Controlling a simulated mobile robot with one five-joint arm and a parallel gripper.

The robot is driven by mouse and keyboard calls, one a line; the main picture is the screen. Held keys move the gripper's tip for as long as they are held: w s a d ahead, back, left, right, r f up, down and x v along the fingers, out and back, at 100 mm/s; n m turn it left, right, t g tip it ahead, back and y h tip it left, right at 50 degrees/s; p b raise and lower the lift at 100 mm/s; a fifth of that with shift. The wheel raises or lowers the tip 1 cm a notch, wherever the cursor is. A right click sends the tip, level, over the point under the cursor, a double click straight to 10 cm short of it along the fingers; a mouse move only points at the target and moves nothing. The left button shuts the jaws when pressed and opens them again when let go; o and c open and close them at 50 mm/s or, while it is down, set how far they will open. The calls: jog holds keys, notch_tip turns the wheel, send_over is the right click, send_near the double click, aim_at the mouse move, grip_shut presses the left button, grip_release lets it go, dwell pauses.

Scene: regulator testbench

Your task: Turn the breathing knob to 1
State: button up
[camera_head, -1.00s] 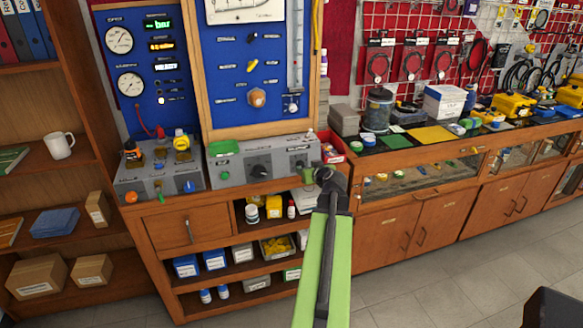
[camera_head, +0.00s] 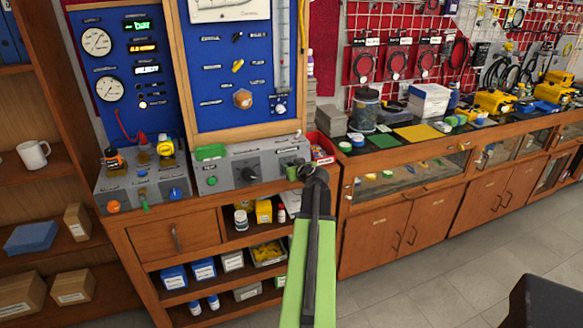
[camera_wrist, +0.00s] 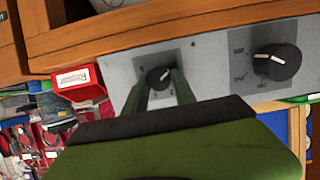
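A grey control box (camera_head: 225,178) stands on the wooden bench below the blue board. In the wrist view, a small black knob (camera_wrist: 158,77) with a pale pointer mark sits on a dark square plate on its face. The mark points up and to the right; the labels around it are too small to read. My gripper (camera_wrist: 161,84) is open, with its green fingers on either side of this knob. I cannot tell whether they touch it. In the head view, my gripper (camera_head: 292,172) is at the box's right end and partly covers the knob there.
A larger black knob (camera_wrist: 276,65) is beside it on the same box, also seen in the head view (camera_head: 249,174). A red box (camera_wrist: 77,82) stands close to the control box's end. A second grey box (camera_head: 145,190) with coloured knobs stands to the left. Shelves lie below.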

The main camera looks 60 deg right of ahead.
grip_shut()
jog(key=shift+d, duration=0.15)
jog(key=m, duration=0.2)
jog(key=m+t+b, duration=0.1)
jog(key=m, duration=0.2)
jog(key=m+y, duration=0.1)
jog(key=m, duration=0.2)
jog(key=shift+s+d+f+t+b, duration=0.1)
jog(key=shift+s+f+t+b, duration=0.1)
jog(key=shift+s+t+b, duration=0.1)
jog(key=shift+m, duration=0.3)
